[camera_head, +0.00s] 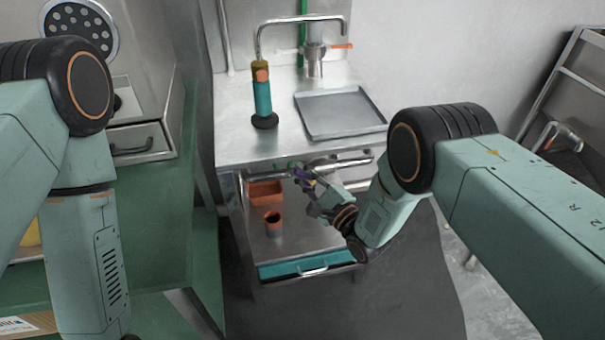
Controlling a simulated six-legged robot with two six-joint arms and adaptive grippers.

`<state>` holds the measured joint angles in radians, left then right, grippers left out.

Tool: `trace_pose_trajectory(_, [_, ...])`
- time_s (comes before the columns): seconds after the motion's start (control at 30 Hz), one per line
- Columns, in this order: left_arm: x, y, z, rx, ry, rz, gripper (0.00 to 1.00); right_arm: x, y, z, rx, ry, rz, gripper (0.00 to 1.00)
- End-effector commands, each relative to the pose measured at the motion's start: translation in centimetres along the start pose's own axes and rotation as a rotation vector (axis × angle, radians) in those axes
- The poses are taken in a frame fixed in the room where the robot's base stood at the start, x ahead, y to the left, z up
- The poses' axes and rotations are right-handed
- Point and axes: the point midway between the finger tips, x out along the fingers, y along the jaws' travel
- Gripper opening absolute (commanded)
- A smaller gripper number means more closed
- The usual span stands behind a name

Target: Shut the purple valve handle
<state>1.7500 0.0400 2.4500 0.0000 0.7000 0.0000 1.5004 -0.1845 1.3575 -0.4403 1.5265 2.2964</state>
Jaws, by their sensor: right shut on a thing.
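The purple valve handle (302,174) shows as a small purple piece at the front edge of the steel counter, close to the horizontal pipe. My right gripper (308,180) is at the handle, with its jaws shut on it. The fingers cover part of the handle, so its exact angle is hard to tell. My left arm comes in at the left, over the green bench. Its gripper is out of the picture below.
The steel counter (240,140) holds a grey tray (340,112), a teal and orange grinder (262,95) and a faucet pipe (300,18). Below are an orange bin (265,194), an orange-rimmed cup (273,226) and a teal drawer (290,270). A metal rack (570,90) stands right.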

Motion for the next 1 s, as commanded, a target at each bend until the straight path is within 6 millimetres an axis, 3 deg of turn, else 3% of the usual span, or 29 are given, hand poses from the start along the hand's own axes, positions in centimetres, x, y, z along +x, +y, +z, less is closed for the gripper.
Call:
trace_pose_trajectory(0.1, [0.0,0.0,0.0,0.000,0.000,0.000,0.40,-0.1,0.1,0.0,0.000,0.001,0.001,0.00])
trace_pose_trajectory(0.13, [0.0,0.0,0.0,0.000,0.000,0.000,0.40,-0.1,0.1,0.0,0.000,0.002,0.001,0.13])
trace_pose_trajectory(0.4, [0.0,0.0,0.0,0.000,0.000,0.000,0.40,0.0,0.1,0.0,-0.001,0.001,0.001,0.36])
trace_pose_trajectory(0.77, [0.0,0.0,0.0,0.000,0.000,0.000,0.40,-0.4,0.1,-0.1,-0.001,0.003,0.002,0.36])
trace_pose_trajectory(1.0, [0.0,0.0,0.0,0.000,0.000,0.000,0.40,-4.1,0.0,-0.2,0.000,0.006,0.003,0.36])
